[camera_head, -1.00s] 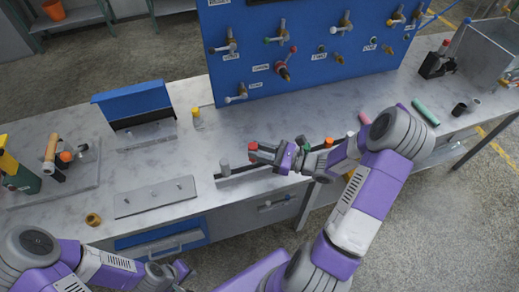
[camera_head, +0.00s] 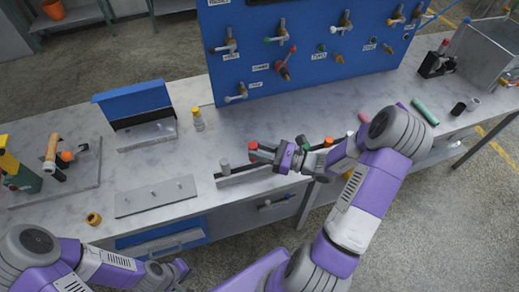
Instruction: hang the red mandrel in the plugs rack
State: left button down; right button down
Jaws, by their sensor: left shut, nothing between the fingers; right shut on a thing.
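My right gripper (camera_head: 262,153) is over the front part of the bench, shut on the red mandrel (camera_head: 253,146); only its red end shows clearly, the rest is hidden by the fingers. Just below and beside it a long low metal rack (camera_head: 238,179) lies along the bench's front edge. I take it for the plugs rack. A grey-topped plug (camera_head: 225,165) stands at its left end. Green and red plug tops show further right behind my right wrist. I cannot tell whether the mandrel touches the rack. My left gripper (camera_head: 182,271) is low in front of the bench, shut and empty.
A blue panel (camera_head: 300,75) with several valves stands at the back. A flat metal plate (camera_head: 155,196) with small pegs, an orange-brown ring (camera_head: 93,219) and a small yellow-capped bottle (camera_head: 198,120) are on the left. The marble top between panel and rack is mostly clear.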

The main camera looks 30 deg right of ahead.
dwell(0.4)
jog(key=shift+f+b, duration=1.1)
jog(key=shift+f, duration=0.8)
jog(key=shift+r, duration=0.15)
jog(key=shift+r+p, duration=1.45)
jog(key=shift+p, duration=0.2)
jog(key=shift+p, duration=0.4)
dwell(0.7)
jog(key=shift+f+b, duration=1.15)
jog(key=shift+f, duration=0.5)
jog(key=c, duration=0.8)
grip_release()
jog(key=shift+o, duration=0.2)
jog(key=shift+s, duration=0.1)
jog(key=v, duration=0.7)
jog(key=shift+d+p, duration=0.2)
jog(key=shift+p, duration=0.2)
